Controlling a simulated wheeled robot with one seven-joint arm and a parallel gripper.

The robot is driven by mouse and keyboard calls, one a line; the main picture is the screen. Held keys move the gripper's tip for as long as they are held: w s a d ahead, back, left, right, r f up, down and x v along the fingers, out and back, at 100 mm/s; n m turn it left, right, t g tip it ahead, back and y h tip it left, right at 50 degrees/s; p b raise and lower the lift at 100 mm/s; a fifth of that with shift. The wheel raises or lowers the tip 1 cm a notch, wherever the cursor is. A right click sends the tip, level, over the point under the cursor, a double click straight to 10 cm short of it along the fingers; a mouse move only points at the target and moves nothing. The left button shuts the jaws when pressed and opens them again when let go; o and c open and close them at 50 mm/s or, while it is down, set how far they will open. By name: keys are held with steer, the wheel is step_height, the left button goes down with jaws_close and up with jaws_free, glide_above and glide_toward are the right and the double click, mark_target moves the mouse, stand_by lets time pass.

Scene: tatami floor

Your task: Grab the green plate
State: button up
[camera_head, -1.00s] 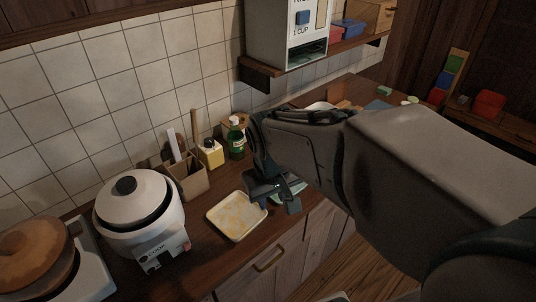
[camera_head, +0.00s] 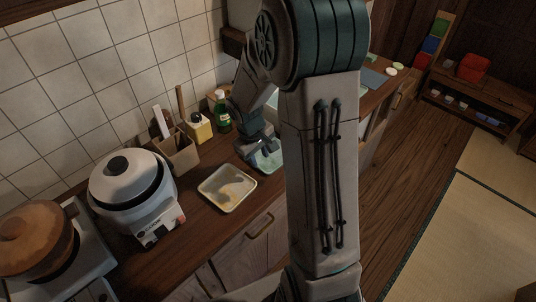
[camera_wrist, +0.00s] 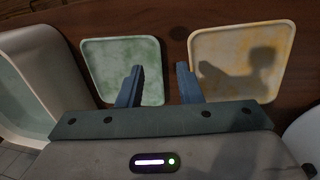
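The green plate (camera_wrist: 122,62) is a pale green square plate with a raised rim, lying flat on the wooden counter in the wrist view. In the head view a part of the green plate (camera_head: 268,160) shows beside my arm; the rest is hidden. My gripper (camera_wrist: 158,84) is open, its two fingers apart. I cannot tell whether the fingers touch either plate. Nothing is seen between the fingers but counter and plate edges.
A yellowish square plate (camera_head: 227,188) lies just beside the green one. A rice cooker (camera_head: 133,190), a utensil holder (camera_head: 177,157), a yellow bottle (camera_head: 200,128) and a green bottle (camera_head: 222,112) stand along the tiled wall. A white basin (camera_wrist: 30,75) borders the green plate's other side.

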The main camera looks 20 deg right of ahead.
mark_target(263, 170)
steer(key=shift+w+d+f+p, duration=0.15)
steer(key=shift+d+f, duration=0.1)
steer(key=shift+f, duration=1.05)
steer(key=shift+w+d+f+p, duration=0.1)
steer(key=shift+w+d+f, duration=0.15)
steer(key=shift+f, duration=1)
steer(key=shift+w+d+f+p, duration=0.15)
steer(key=shift+d+f, duration=0.1)
steer(key=shift+f, duration=1.05)
steer(key=shift+s, duration=0.15)
jaws_close()
